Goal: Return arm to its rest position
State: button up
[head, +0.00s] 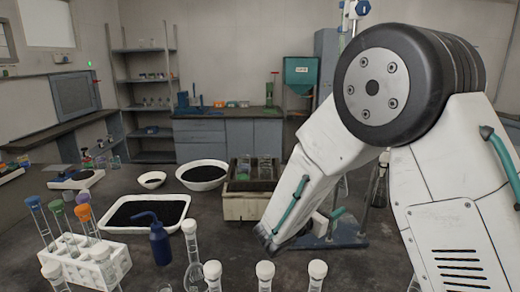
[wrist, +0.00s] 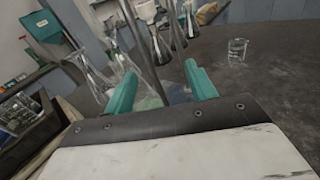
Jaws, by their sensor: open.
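My gripper (wrist: 162,84) shows in the wrist view as two teal fingers standing well apart. Nothing is held between them. A metal rod (wrist: 146,45) and clear glassware (wrist: 128,70) appear beyond the fingers; I cannot tell how close they are. In the head view my white arm reaches down from the right toward the middle of the bench, and its lower end is beside a pale wooden crate (head: 245,208).
A blue-grey stand base (head: 345,232) lies behind my arm. Black-filled trays and bowls (head: 203,174) stand left of the crate. A tube rack (head: 75,262), a dark blue bottle (head: 160,245) and several stoppered flasks line the front. A small beaker (wrist: 237,50) stands on open bench.

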jog(key=s+d+r+m+g+y, duration=0.1)
jog(key=s+d+r+m+g, duration=0.2)
jog(key=s, duration=0.5)
jog(key=s+d+r+m+g+y, duration=0.2)
jog(key=s+d+r+m+g, duration=0.1)
jog(key=s+d+m, duration=0.3)
jog(key=s+d+r+m+g+y, duration=0.1)
jog(key=s+d+r+m+g, duration=0.2)
jog(key=s, duration=0.7)
jog(key=shift+d+r+m+g+y, duration=0.15)
jog(key=shift+d+m+g, duration=0.45)
jog(key=shift+m, duration=0.5)
jog(key=shift+d+r+m+g+y, duration=0.15)
jog(key=shift+d+m+g, duration=0.45)
jog(key=shift+m, duration=0.5)
jog(key=s+a+m+y, duration=0.3)
jog(key=s+m+y, duration=0.1)
jog(key=s, duration=0.2)
jog(key=s+a+m+t+y, duration=0.1)
jog(key=s+a+m+y, duration=0.3)
jog(key=s, duration=0.3)
jog(key=shift+s+r+t+y, duration=0.2)
jog(key=shift+t+y, duration=0.1)
jog(key=shift+y, duration=0.2)
jog(key=shift+a, duration=0.1)
